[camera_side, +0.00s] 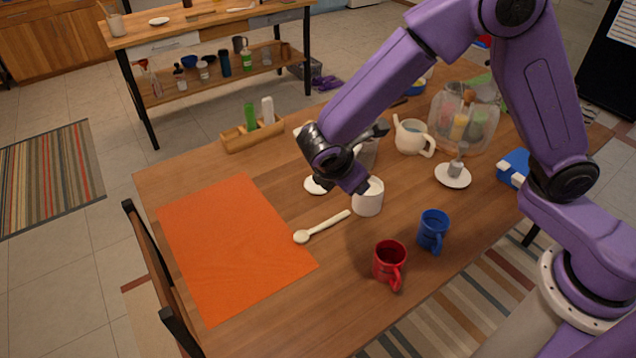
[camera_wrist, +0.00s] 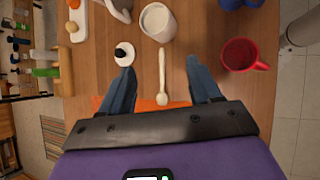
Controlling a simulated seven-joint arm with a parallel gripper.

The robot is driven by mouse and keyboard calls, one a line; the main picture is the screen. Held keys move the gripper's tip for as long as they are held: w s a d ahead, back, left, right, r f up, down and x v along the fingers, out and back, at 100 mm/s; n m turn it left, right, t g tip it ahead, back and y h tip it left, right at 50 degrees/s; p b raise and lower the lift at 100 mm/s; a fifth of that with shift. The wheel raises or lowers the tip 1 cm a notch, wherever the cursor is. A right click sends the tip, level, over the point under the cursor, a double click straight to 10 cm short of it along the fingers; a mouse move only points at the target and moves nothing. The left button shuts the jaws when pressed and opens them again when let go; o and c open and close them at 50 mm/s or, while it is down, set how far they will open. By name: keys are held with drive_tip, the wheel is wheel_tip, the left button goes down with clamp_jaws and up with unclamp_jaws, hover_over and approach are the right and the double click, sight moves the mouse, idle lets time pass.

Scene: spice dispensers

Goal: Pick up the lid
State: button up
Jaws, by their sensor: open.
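The lid is a white disc with a dark knob (camera_wrist: 125,54). It lies on the table near my left fingertip in the wrist view. In the side view the lid (camera_side: 317,185) is a white disc left of the white pot, partly hidden by my gripper. The white pot (camera_side: 368,199) stands open and upright. It also shows at the top of the wrist view (camera_wrist: 158,20). My gripper (camera_wrist: 158,72) is open and empty, with its fingers spread over the table and the lid outside the left finger. In the side view my gripper (camera_side: 350,180) hangs above the lid and pot.
A pale spoon (camera_side: 322,227) lies between the orange mat (camera_side: 235,245) and the pot. A red mug (camera_side: 389,262) and blue mug (camera_side: 433,230) stand to the right. A teapot (camera_side: 411,137), a saucer (camera_side: 453,177) and a wooden caddy (camera_side: 252,137) stand farther back. The mat is clear.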

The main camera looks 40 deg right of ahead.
drive_tip(key=w+a+f+n+t+h, duration=0.2)
drive_tip(key=w+a+f+n, duration=0.1)
drive_tip(key=w+f, duration=0.3)
drive_tip(key=w+a+f+n+t+h, duration=0.25)
drive_tip(key=w+f+n, duration=0.2)
drive_tip(key=f, duration=0.45)
drive_tip(key=shift+m+y, duration=0.25)
drive_tip(key=shift+m, duration=0.1)
drive_tip(key=x, duration=1.1)
drive_tip(key=shift+w, duration=0.3)
drive_tip(key=shift+w+r+x, duration=0.1)
drive_tip(key=shift+r+x, duration=0.05)
drive_tip(key=shift+x, duration=1.2)
drive_tip(key=shift+w+r+x, duration=0.15)
drive_tip(key=shift+x, duration=1.2)
drive_tip(key=c, duration=1.1)
drive_tip(key=shift+c, duration=0.2)
drive_tip(key=shift+r, duration=0.15)
